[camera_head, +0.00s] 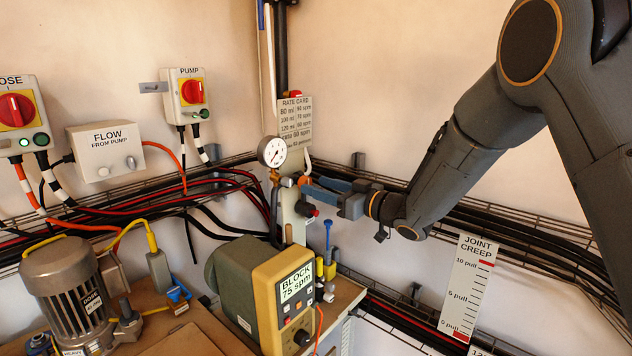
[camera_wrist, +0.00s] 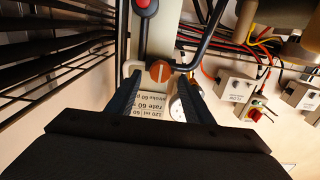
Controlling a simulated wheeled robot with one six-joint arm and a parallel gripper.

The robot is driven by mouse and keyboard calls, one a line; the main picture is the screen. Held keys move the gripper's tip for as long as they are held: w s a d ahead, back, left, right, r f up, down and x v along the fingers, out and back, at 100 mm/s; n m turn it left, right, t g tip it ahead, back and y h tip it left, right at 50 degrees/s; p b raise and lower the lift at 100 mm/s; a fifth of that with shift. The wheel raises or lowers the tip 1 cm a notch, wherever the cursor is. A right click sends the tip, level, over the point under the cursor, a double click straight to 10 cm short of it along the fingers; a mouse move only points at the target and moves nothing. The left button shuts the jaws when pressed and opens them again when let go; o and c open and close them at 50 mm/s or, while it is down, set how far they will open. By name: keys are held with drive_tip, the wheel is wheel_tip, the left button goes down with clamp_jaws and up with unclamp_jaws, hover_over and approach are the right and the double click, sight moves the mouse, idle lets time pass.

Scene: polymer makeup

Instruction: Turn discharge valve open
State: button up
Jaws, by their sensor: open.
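The discharge valve shows as an orange knob (camera_head: 303,180) beside the pressure gauge (camera_head: 272,152), on a pale upright panel (camera_head: 291,216). In the wrist view the orange knob (camera_wrist: 160,71) has a light line across its face. My gripper (camera_head: 314,186) reaches in from the right, its fingertips close to the knob. In the wrist view my gripper (camera_wrist: 159,78) is open, with one finger on each side of the knob. Gaps seem to show between knob and fingers; I cannot tell whether either touches. The gauge (camera_wrist: 180,108) is partly hidden behind the right finger there.
A rate card (camera_head: 294,116) hangs just above the valve. A red-tipped knob (camera_head: 312,211) sticks out below it. The yellow-fronted pump (camera_head: 285,288) stands underneath. Cable trays (camera_head: 520,221) run along the walls. A pipe (camera_wrist: 207,38) passes close to the right finger.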

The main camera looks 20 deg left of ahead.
drive_tip(key=shift+x, duration=1.25)
